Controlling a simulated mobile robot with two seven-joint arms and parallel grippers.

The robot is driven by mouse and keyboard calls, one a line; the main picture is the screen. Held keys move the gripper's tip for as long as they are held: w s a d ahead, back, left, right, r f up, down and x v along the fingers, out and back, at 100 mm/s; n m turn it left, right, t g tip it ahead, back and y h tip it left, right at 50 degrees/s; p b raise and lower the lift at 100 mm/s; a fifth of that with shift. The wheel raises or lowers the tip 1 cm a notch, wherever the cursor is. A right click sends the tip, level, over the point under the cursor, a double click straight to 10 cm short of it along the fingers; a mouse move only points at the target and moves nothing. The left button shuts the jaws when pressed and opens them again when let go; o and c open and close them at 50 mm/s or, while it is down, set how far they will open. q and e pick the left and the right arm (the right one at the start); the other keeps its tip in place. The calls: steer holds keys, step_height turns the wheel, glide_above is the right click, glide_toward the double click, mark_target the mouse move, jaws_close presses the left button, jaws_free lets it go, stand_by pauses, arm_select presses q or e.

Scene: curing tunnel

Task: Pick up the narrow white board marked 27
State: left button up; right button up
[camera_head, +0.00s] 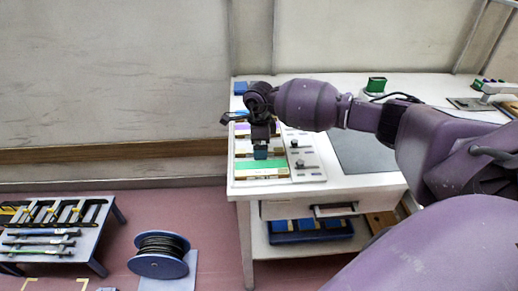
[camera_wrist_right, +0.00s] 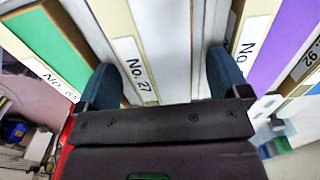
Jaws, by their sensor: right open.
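The narrow white board (camera_wrist_right: 165,45) runs up the middle of the right wrist view, with a label reading No. 27 beside its near end. My right gripper (camera_wrist_right: 165,78) is open, with one blue-tipped finger on each side of this board. I cannot tell whether the fingers touch it. In the head view my right gripper (camera_head: 261,153) points down over the row of boards at the table's left end and hides much of the white board. My left gripper is not in view.
A green board (camera_head: 262,168) lies nearer the table's front edge, and a purple board (camera_wrist_right: 285,45) lies on the other side. A grey panel with knobs (camera_head: 306,166) is right of the boards. A cable reel (camera_head: 160,262) and a rack table (camera_head: 100,250) stand at lower left.

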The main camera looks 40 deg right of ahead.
steer(key=c, duration=1)
